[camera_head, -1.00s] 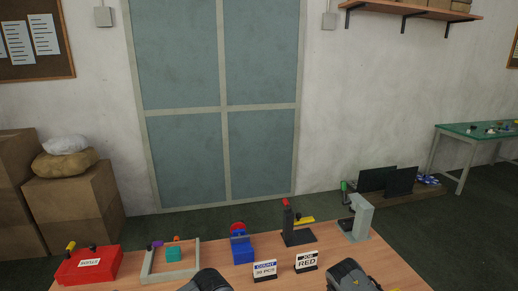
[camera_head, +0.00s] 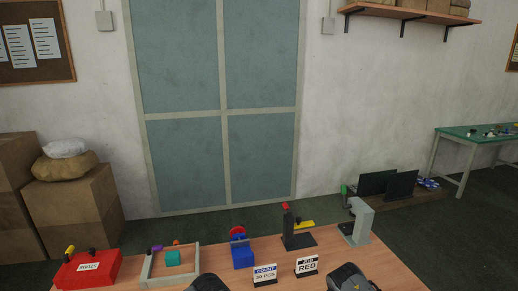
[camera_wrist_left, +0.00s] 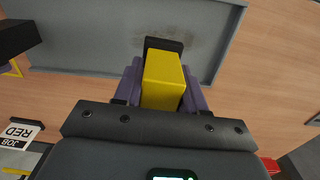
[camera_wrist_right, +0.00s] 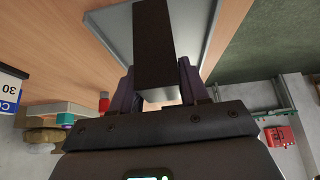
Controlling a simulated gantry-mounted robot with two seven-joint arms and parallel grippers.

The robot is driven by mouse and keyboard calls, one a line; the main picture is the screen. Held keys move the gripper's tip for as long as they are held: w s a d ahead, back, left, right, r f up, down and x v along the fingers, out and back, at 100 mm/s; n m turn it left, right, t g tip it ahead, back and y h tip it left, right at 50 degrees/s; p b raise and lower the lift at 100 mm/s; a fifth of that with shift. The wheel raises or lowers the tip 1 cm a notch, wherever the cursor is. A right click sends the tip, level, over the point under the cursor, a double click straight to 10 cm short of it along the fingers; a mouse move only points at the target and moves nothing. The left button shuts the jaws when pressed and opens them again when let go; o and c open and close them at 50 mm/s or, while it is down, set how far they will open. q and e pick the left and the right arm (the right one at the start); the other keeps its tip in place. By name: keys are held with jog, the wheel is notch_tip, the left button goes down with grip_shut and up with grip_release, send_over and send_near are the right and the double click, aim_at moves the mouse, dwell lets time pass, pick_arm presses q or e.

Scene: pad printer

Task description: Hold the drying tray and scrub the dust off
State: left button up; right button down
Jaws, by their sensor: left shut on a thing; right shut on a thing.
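In the left wrist view, my left gripper (camera_wrist_left: 160,88) is shut on a yellow block (camera_wrist_left: 163,78) with a black end (camera_wrist_left: 165,44), which looks like a brush. The black end is over the grey drying tray (camera_wrist_left: 85,38), beside a faint brownish dust smudge (camera_wrist_left: 200,40). I cannot tell whether it touches the tray. In the right wrist view, my right gripper (camera_wrist_right: 155,90) is shut on a black bar (camera_wrist_right: 152,45), which looks like the tray's handle, with the grey tray (camera_wrist_right: 195,25) behind it. In the head view, the tray and both fingertip pairs are below the frame.
Across the back of the wooden table stand a red box (camera_head: 88,268), a grey open frame (camera_head: 172,279) with a teal block, a blue device (camera_head: 242,254), a black stand (camera_head: 297,236) and a grey press (camera_head: 358,222).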

pick_arm(q)
jog(key=shift+f+b, duration=0.35)
jog(key=shift+b, duration=0.05)
dwell(1.2)
dwell(0.7)
jog(key=shift+d+m, duration=0.15)
jog(key=shift+m, duration=0.75)
jog(key=shift+w+f+m, duration=0.1)
jog(key=shift+f+m, duration=0.2)
jog(key=shift+m, duration=0.4)
jog(key=d+m, duration=0.1)
jog(key=w+d+m, duration=0.1)
jog(key=m, duration=0.1)
jog(key=d+f+m, duration=0.1)
jog(key=shift+w+d+f, duration=0.1)
jog(key=shift+w+d, duration=0.1)
jog(key=shift+w, duration=0.1)
jog(key=shift+w+d+f+m, duration=0.2)
jog(key=shift+d+f+m, duration=0.25)
jog(key=shift+d, duration=0.4)
jog(key=shift+w+d+f+m, duration=0.2)
jog(key=shift+d+f, duration=0.35)
jog(key=shift+d, duration=0.25)
jog(key=shift+w+d+f+m, duration=0.15)
jog(key=shift+d+f+m, duration=0.3)
jog(key=shift+d, duration=0.4)
jog(key=shift+f, duration=0.8)
